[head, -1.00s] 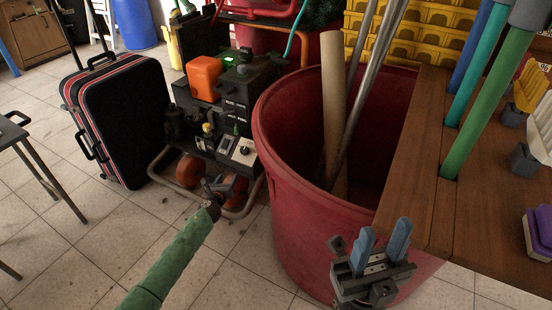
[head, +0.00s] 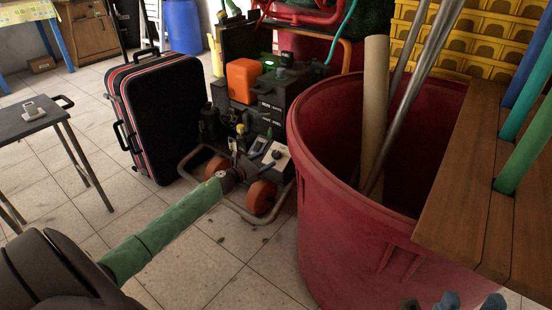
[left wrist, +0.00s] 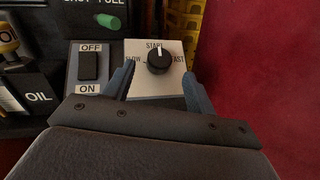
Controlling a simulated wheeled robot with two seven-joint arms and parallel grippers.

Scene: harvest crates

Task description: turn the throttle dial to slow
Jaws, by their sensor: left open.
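The throttle dial (left wrist: 159,61) is a round black knob with a white mark on a pale plate, on the orange-and-black machine. In the left wrist view its mark points up at START, between SLOW on the left and FAST on the right. My left gripper (left wrist: 160,88) is open. Its blue fingers stand to the left and right of the dial, and contact is not visible. In the head view the left arm reaches the machine, and the dial (head: 276,153) is small. My right gripper (head: 470,301) shows only its blue fingertips, apart and empty, at the bottom edge.
An OFF/ON rocker switch (left wrist: 89,66) sits left of the dial. A large red bin (head: 335,215) with poles stands right of the machine (head: 243,80). A wooden bench (head: 470,190) is at the right. A black suitcase (head: 160,120) stands left; tiled floor is open in front.

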